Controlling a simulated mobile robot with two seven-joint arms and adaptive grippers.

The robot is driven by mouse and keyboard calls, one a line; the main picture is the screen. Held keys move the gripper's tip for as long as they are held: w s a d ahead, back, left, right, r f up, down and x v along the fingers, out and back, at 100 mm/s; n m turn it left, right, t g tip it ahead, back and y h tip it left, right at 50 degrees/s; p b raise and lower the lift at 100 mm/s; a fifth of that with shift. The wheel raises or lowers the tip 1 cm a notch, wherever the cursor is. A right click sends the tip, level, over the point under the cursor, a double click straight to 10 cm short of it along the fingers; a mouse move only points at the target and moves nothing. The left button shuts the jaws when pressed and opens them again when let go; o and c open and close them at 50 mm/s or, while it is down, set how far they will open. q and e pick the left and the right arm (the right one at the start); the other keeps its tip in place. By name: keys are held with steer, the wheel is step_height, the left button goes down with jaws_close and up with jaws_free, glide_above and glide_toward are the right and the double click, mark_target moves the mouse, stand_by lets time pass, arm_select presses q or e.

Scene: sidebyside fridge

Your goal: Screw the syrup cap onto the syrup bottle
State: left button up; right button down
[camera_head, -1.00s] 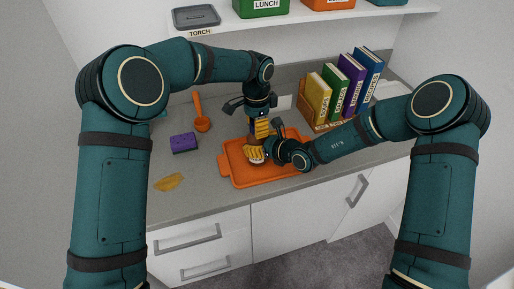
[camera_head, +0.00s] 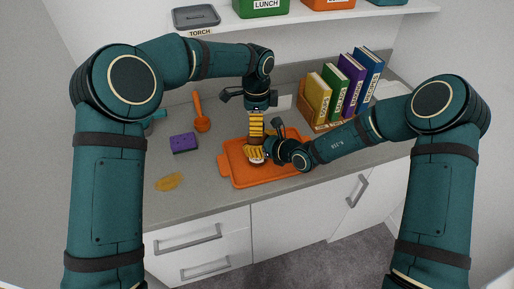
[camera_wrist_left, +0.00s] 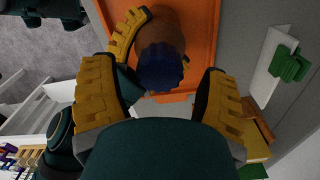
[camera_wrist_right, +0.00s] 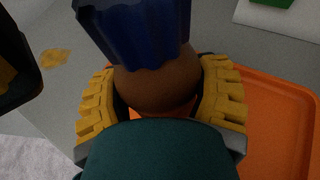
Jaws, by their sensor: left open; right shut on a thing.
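The brown syrup bottle (camera_wrist_right: 155,90) stands over the orange tray (camera_head: 236,172), its base hidden. The dark blue syrup cap (camera_wrist_right: 143,32) sits on top of the bottle; how tightly cannot be told. My right gripper (camera_head: 257,155) is shut around the bottle from the side, below the cap. My left gripper (camera_head: 257,132) points down above the bottle, open. In the left wrist view, the cap (camera_wrist_left: 160,68) lies between its spread fingers, clear of both pads. In the head view, the grippers mostly hide the bottle and cap.
A purple sponge (camera_head: 184,143), an orange spoon (camera_head: 201,120) and a flat yellow thing (camera_head: 168,182) lie left of the tray. Books (camera_head: 345,90) stand in a holder at the back right. A shelf (camera_head: 300,20) with bins runs above.

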arm_select(q)
step_height(320, 180, up, 10)
stand_by(0.4)
steer(key=shift+r, duration=0.1)
arm_select(e)
jaws_free()
steer(key=v, duration=1.2)
steer(key=shift+r, duration=0.1)
